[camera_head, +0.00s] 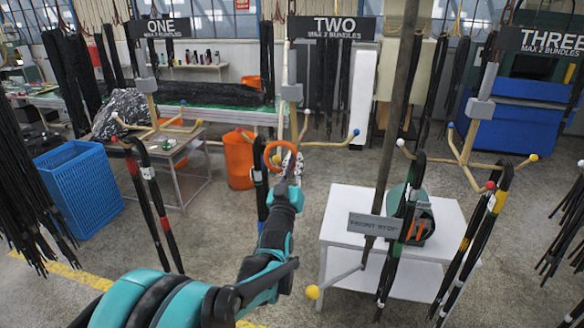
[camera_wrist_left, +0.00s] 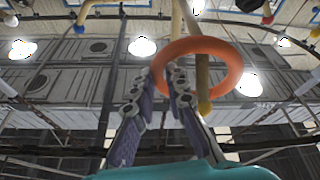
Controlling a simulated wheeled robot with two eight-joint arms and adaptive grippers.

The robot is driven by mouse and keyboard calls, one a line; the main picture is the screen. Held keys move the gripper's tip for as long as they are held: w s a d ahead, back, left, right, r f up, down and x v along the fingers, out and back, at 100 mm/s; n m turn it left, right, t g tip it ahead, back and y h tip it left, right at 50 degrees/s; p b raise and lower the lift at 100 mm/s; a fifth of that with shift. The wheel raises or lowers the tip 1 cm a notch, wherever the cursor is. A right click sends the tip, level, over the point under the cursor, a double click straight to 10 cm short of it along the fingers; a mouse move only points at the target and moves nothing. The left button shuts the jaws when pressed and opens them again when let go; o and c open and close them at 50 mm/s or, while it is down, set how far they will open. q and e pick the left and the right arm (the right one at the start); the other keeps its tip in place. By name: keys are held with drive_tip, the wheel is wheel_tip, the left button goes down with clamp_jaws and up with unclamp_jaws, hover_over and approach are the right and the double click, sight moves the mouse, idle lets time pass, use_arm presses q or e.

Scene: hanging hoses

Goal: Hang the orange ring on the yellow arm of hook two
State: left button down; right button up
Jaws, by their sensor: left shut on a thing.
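The sign TWO (camera_head: 332,27) hangs over hook two, whose grey clamp (camera_head: 292,92) carries tan arms with coloured ball tips. One arm with a blue tip (camera_head: 356,132) reaches right. My left gripper (camera_head: 287,167) is raised at this hook, its fingers shut on the orange ring (camera_head: 270,146). In the left wrist view the gripper (camera_wrist_left: 172,80) pinches the left side of the ring (camera_wrist_left: 235,72). A tan arm with a yellow tip (camera_wrist_left: 204,107) shows inside the ring's outline, its tip overlapping the lower rim. It looks threaded through, but depth is uncertain. My right gripper is out of view.
A front stop sign (camera_head: 376,225) on a dark pole stands at centre right, before a white table (camera_head: 345,205). Hook three's clamp (camera_head: 480,108) and dark hoses are to the right. A blue crate (camera_head: 78,185) and an orange bin (camera_head: 238,160) are left.

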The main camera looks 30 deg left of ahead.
use_arm(q)
drive_tip(key=shift+w+a+f+b, duration=0.15)
drive_tip(key=shift+w+f+b, duration=0.7)
drive_tip(key=shift+f, duration=0.4)
drive_tip(key=shift+w+a+f+b, duration=0.1)
drive_tip(key=shift+w+f+b, duration=0.25)
drive_tip(key=shift+f+b, duration=0.55)
drive_tip(key=shift+w+a+f+b, duration=0.1)
drive_tip(key=shift+w+f+b, duration=0.2)
drive_tip(key=shift+f+b, duration=0.6)
drive_tip(key=c, duration=1.5)
unclamp_jaws()
drive_tip(key=shift+o, duration=0.2)
